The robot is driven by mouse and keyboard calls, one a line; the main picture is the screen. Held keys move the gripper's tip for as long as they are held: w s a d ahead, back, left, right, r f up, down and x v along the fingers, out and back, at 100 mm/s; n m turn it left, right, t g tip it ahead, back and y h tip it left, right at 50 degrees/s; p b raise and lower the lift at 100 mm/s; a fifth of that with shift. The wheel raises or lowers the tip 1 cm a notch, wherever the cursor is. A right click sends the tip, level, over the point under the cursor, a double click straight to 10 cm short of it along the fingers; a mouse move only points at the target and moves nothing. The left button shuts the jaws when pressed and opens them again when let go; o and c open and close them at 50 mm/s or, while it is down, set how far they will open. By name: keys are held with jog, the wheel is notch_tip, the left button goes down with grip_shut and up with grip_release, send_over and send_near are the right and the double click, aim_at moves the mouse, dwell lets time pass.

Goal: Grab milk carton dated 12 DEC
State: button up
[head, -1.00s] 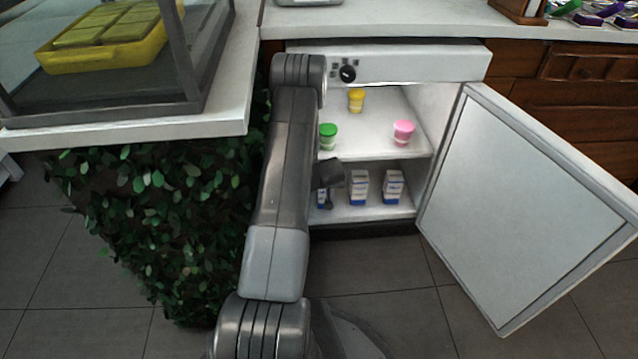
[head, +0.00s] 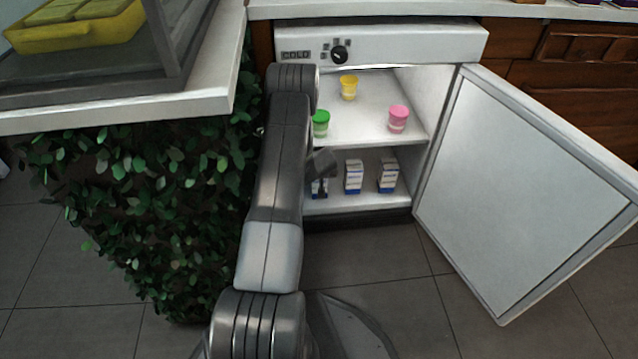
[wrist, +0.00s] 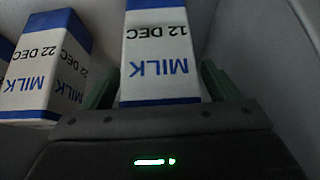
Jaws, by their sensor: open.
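The milk carton (wrist: 160,50), white and blue and marked 12 DEC, stands between the two dark green fingers of my gripper (wrist: 160,84) in the wrist view, its lettering upside down. The fingers are open on either side of it. A second carton (wrist: 47,68), marked 22 DEC, stands to its left in that view. In the head view, my gripper (head: 321,184) is at the leftmost carton (head: 316,188) on the lower fridge shelf, partly hiding it. Two more cartons, a middle one (head: 353,177) and a right one (head: 388,176), stand there, dates unreadable.
The upper shelf (head: 365,122) holds green (head: 320,122), yellow (head: 349,87) and pink (head: 398,118) cups just above my gripper. The fridge door (head: 525,195) is open to the right. A leafy counter front (head: 160,220) stands close on the left.

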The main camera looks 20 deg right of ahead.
jog(key=c, duration=1.3)
jog(key=shift+c, duration=0.8)
jog(key=shift+r, duration=0.2)
